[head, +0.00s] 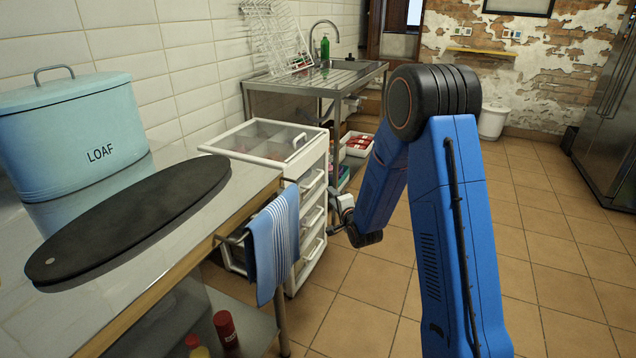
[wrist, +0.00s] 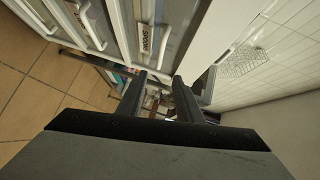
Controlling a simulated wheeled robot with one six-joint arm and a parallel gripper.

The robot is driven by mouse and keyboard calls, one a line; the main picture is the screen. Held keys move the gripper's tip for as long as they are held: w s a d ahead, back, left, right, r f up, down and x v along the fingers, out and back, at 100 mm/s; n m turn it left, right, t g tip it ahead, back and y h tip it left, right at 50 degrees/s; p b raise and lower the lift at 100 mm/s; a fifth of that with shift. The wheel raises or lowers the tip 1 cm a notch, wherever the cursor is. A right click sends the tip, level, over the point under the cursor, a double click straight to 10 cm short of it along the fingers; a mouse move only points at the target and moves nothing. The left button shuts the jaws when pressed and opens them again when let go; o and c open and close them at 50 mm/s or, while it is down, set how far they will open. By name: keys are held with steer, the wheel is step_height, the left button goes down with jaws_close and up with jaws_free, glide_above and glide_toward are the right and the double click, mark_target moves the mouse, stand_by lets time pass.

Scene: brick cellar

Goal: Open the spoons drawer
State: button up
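A white drawer unit (head: 305,274) stands past the counter in the head view, with its drawer fronts facing right and pale bar handles on them. In the wrist view the unit appears turned on its side. A label reading SPOON, its end unclear, is on the spoons drawer (wrist: 145,37), apparently the uppermost. The drawers look shut. My gripper (wrist: 160,88) is open and empty, its two dark fingers apart and clear of the handle. In the head view it is beside the drawer fronts, partly hidden.
A counter with a blue LOAF bin (head: 82,130) and a dark oval board (head: 135,220) is at left. A striped towel (head: 272,240) hangs from its rail near the unit. A steel sink table (head: 318,78) stands behind. Tiled floor (head: 545,245) is open at right.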

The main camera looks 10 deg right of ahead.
mark_target(317, 180)
steer(key=w, duration=0.5)
steer(key=w+a+f, duration=0.1)
steer(key=w, duration=0.5)
steer(key=w+a+f, duration=0.1)
steer(key=w, duration=0.5)
steer(key=shift+a+f, duration=0.25)
jaws_close()
